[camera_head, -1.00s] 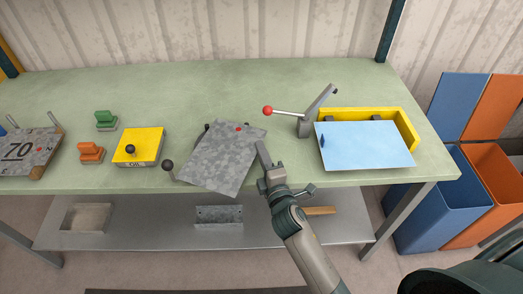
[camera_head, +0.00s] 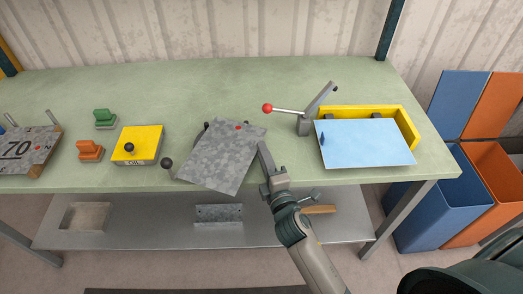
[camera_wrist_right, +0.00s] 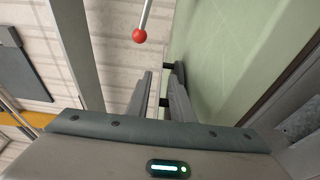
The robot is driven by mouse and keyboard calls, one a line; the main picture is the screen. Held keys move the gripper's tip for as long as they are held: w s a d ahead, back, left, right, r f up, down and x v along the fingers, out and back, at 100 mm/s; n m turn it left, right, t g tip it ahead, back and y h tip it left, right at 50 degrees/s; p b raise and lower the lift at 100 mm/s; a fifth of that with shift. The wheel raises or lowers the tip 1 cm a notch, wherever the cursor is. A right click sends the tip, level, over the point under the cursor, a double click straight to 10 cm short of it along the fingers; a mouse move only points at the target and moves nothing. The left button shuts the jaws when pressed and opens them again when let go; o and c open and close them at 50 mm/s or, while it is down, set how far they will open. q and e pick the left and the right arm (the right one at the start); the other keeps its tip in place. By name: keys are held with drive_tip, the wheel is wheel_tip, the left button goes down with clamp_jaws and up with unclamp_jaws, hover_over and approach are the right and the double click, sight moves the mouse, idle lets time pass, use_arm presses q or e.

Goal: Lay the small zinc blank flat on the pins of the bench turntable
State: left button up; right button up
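The zinc blank (camera_head: 222,157), a mottled grey sheet with a red mark near its far edge, lies askew over the front middle of the bench. The turntable is almost wholly hidden under it; a dark piece shows at the blank's far left edge. I cannot tell how the blank sits on the pins. My right gripper (camera_head: 262,150) is just right of the blank, its finger close to the right edge. My left gripper is not in view.
A blue sheet (camera_head: 364,145) lies by a yellow frame (camera_head: 409,128) at right, beside a red-knobbed lever (camera_head: 284,111). The back of the bench is clear.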

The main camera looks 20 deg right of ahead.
drive_tip(key=s+b, duration=0.2)
drive_tip(key=s, duration=0.7)
drive_tip(key=shift+s+a, duration=0.15)
drive_tip(key=shift+s, duration=0.15)
idle(0.4)
